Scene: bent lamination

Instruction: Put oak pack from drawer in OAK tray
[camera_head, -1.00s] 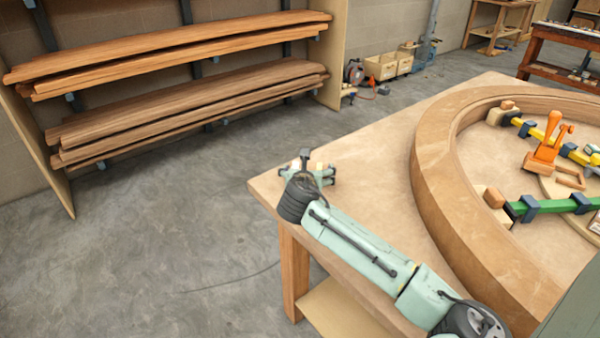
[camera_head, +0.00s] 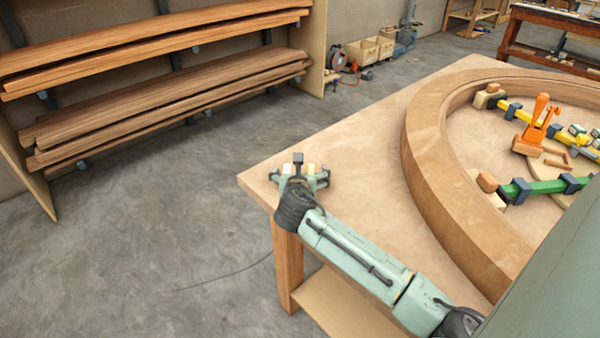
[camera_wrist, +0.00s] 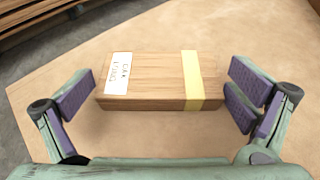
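The oak pack is a wooden block with a white label and a pale yellow band. It lies across the middle of the wrist view (camera_wrist: 150,75), above or on the tan tabletop; contact with it is hard to judge. My gripper (camera_wrist: 165,88) has its purple-padded fingers spread wide, one at each end of the pack, with narrow gaps showing. In the head view my gripper (camera_head: 300,175) is over the table's near left corner, with small white and yellow bits of the pack (camera_head: 311,169) showing between its parts. No OAK tray or drawer can be made out.
A large curved wooden lamination (camera_head: 425,150) fills the table's right side, with clamps, among them a green bar clamp (camera_head: 535,188) and an orange-handled one (camera_head: 537,125). The tabletop (camera_head: 350,150) left of it is bare. A plank rack (camera_head: 160,95) stands behind open floor.

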